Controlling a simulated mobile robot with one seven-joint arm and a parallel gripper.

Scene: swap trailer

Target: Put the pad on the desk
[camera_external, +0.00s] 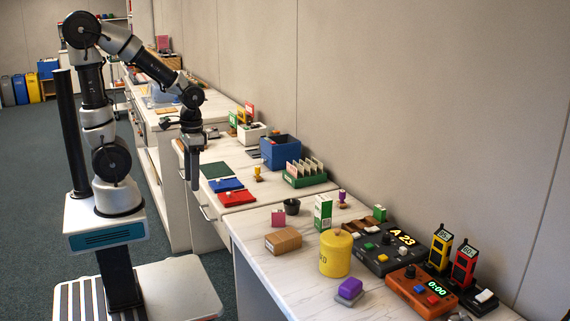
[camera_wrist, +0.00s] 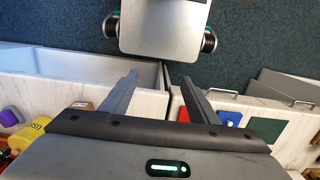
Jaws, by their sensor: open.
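My gripper (camera_external: 194,185) hangs pointing down near the front edge of the middle counter; its two fingers are apart and empty in the wrist view (camera_wrist: 160,78). Which item is the pad is not certain. A flat red pad (camera_external: 236,198) and a flat blue pad (camera_external: 224,185) lie on the middle counter (camera_external: 259,188), right of my gripper. A dark green flat rectangle (camera_external: 214,170) lies behind them. Parts of the red (camera_wrist: 183,115), blue (camera_wrist: 230,118) and green (camera_wrist: 281,130) pieces show in the wrist view. The near white desk (camera_external: 290,262) stands to the right.
The near desk holds a brown box (camera_external: 283,240), a yellow canister (camera_external: 335,254), a purple stamp-like block (camera_external: 349,290) and several devices. A green card box (camera_external: 305,175) and a blue bin (camera_external: 280,152) stand behind the pads. A gap (camera_wrist: 175,87) separates the two counters.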

